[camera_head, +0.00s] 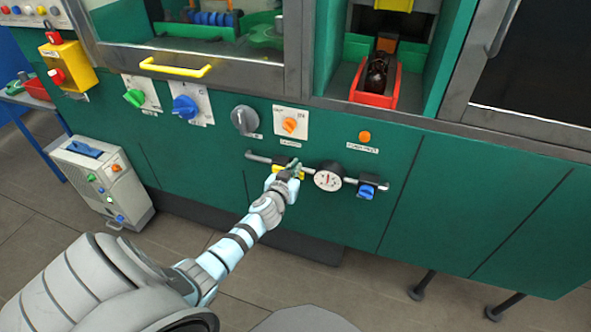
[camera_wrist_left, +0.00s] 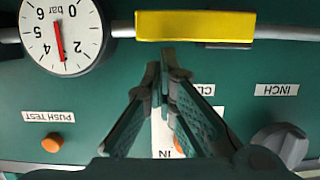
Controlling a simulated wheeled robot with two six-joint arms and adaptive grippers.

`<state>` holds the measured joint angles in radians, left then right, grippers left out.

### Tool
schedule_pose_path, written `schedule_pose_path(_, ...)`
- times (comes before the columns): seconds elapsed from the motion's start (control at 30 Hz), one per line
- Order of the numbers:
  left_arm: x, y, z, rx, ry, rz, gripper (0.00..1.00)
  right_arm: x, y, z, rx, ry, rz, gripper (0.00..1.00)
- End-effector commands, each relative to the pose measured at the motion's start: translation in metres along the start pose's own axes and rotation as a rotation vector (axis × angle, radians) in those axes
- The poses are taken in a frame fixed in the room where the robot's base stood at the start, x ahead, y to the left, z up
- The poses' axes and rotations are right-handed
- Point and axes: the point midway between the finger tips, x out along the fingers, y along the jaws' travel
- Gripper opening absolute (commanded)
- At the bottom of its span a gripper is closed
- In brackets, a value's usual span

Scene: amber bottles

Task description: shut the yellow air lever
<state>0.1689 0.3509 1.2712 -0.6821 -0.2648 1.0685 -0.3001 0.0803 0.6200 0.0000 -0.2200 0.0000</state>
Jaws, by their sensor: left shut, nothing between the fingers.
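The yellow air lever (camera_head: 276,169) is on the grey pipe low on the green machine front, partly hidden behind my left gripper (camera_head: 293,168) in the head view. In the left wrist view, which is upside down, the yellow lever (camera_wrist_left: 195,25) lies along the pipe at the top. My left gripper (camera_wrist_left: 168,52) is shut and empty, its fingertips close to the lever's edge. I cannot tell whether they touch it. My right gripper is not in view.
On the pipe, right of the lever, are a round pressure gauge (camera_head: 328,180) and a blue valve (camera_head: 366,191). Above are a grey knob (camera_head: 244,119), an orange knob (camera_head: 289,125) and an orange button (camera_head: 364,136). A beige box (camera_head: 100,182) stands on the floor at left.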

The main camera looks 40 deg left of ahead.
Motion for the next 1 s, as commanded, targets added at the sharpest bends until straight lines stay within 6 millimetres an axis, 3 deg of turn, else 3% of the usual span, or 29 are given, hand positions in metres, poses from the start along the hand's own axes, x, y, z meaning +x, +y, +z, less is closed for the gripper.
schedule_pose_path(0.77,0.002,0.005,0.01,0.118,-0.001,-0.031,0.0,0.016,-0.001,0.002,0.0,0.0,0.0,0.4)
schedule_pose_path(1.0,0.004,0.008,0.019,0.209,0.0,-0.053,0.0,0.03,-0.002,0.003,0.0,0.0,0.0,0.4)
